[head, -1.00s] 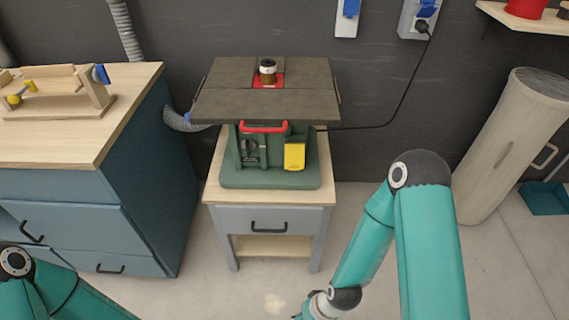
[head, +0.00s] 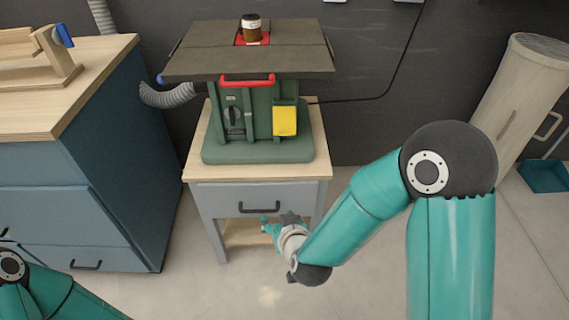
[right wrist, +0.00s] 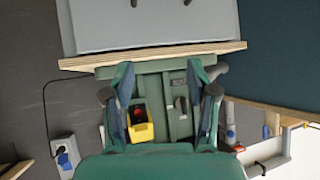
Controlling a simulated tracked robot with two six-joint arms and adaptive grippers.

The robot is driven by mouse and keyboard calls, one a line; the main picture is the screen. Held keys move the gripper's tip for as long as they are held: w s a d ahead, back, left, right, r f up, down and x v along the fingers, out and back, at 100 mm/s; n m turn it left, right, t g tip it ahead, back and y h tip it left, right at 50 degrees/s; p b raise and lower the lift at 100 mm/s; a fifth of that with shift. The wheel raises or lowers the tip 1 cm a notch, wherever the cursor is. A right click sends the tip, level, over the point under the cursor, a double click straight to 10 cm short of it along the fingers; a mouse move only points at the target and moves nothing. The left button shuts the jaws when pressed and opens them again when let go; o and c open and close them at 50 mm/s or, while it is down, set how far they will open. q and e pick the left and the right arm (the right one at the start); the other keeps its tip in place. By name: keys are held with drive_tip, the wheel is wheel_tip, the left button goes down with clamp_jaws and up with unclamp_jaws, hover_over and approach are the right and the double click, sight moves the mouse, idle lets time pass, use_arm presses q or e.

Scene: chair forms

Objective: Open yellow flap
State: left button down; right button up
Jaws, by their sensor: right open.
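The yellow flap (head: 285,121) is on the right front of the green machine (head: 230,152), below its dark table top. In the right wrist view the flap (right wrist: 141,132) shows with a red and black part beside it; I cannot tell how far the flap stands out. My right gripper (head: 274,224) is in front of the small cabinet, below the flap and apart from it. In the right wrist view the right gripper (right wrist: 159,85) is open and empty, with fingers on both sides of the machine's front. My left gripper is not visible; only my left arm shows at lower left.
The machine stands on a small cabinet (head: 262,197) with a drawer. A red handle (head: 247,82) sits left of and above the flap. A blue cabinet (head: 120,180) is at left.

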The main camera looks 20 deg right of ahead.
wheel_tip(320, 180, up, 5)
drive_tip(key=w+t+h+b, duration=0.2)
drive_tip(key=t+b, duration=0.2)
drive_tip(key=b, duration=0.1)
drive_tip(key=m+t+h+b, duration=0.2)
drive_tip(key=h+b, duration=0.1)
drive_tip(key=b, duration=0.1)
approach(284, 121)
use_arm(q)
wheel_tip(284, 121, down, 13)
drive_tip(key=b, duration=0.1)
use_arm(e)
drive_tip(key=w+f, duration=0.1)
drive_tip(key=w+d, duration=0.1)
drive_tip(key=w, duration=0.1)
drive_tip(key=w+f, duration=0.1)
drive_tip(key=w, duration=0.1)
drive_tip(key=shift+d+f, duration=0.15)
drive_tip(key=shift+f, duration=0.2)
clamp_jaws()
